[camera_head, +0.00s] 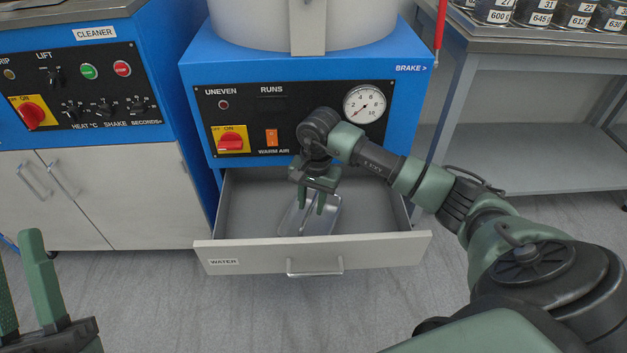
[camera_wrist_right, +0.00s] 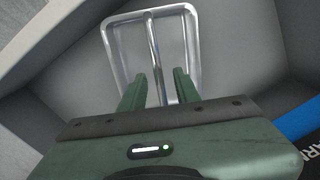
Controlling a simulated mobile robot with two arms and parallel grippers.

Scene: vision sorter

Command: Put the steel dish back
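The steel dish (camera_head: 328,222) is a shallow, shiny rectangular tray lying in the open drawer marked WATER (camera_head: 355,254). In the right wrist view the dish (camera_wrist_right: 126,42) has a narrow bar (camera_wrist_right: 153,50) along its middle. My right gripper (camera_head: 311,208) reaches down into the drawer over the dish. Its fingers are apart, one on each side of the bar, with visible gaps in the wrist view (camera_wrist_right: 159,82). Whether the fingertips touch the dish floor I cannot tell. My left gripper (camera_head: 25,280) is open and empty at the lower left.
The drawer belongs to a blue machine (camera_head: 300,75) with a dial and switches. A blue cleaner unit (camera_head: 85,100) with cupboard doors stands at left. A metal rack (camera_head: 530,165) with labelled jars on top stands at right. The floor before the drawer is clear.

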